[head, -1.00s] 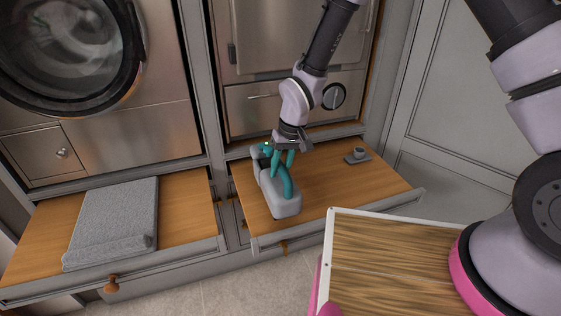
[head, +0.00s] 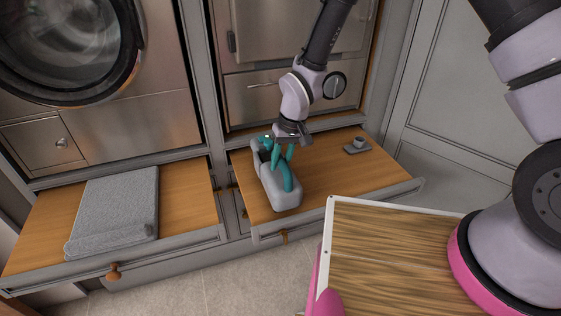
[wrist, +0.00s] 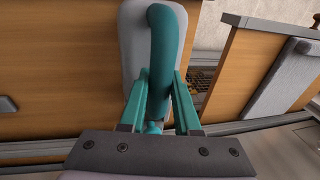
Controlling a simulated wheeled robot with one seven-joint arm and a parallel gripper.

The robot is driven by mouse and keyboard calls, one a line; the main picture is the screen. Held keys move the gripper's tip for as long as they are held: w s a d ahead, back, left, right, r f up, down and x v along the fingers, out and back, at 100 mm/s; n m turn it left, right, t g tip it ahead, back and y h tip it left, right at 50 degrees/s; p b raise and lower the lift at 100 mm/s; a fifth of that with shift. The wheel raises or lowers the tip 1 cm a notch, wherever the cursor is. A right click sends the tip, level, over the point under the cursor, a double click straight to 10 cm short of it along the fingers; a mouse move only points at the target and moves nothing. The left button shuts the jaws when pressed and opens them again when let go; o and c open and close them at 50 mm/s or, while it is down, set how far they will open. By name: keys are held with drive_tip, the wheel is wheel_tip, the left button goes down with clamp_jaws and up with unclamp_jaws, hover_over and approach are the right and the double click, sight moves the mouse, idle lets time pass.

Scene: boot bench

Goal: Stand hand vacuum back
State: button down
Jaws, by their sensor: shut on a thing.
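The hand vacuum has a grey body (head: 284,198) and a teal handle (head: 288,178). It lies lengthwise on the wooden top of the right-hand pull-out bench, near its left side. My gripper (head: 283,154) reaches down over it from behind. In the wrist view, the two teal fingers of my gripper (wrist: 161,85) stand on either side of the curved handle (wrist: 165,45), shut on it. The grey body (wrist: 133,45) shows behind the handle. The far end of the vacuum is partly hidden by my gripper in the head view.
A small grey stand with a cup-like piece (head: 357,147) sits at the right of the same bench top (head: 335,180). A folded grey mat (head: 118,205) covers part of the left bench. A gap separates the benches. Cabinet fronts and a round-doored machine (head: 65,45) rise behind.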

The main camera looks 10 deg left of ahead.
drive_tip(key=shift+f, duration=0.15)
drive_tip(key=c, duration=0.5)
unclamp_jaws()
drive_tip(key=shift+c, duration=0.2)
drive_tip(key=v, duration=1)
drive_tip(key=shift+r, duration=0.4)
drive_tip(key=shift+w, duration=0.1)
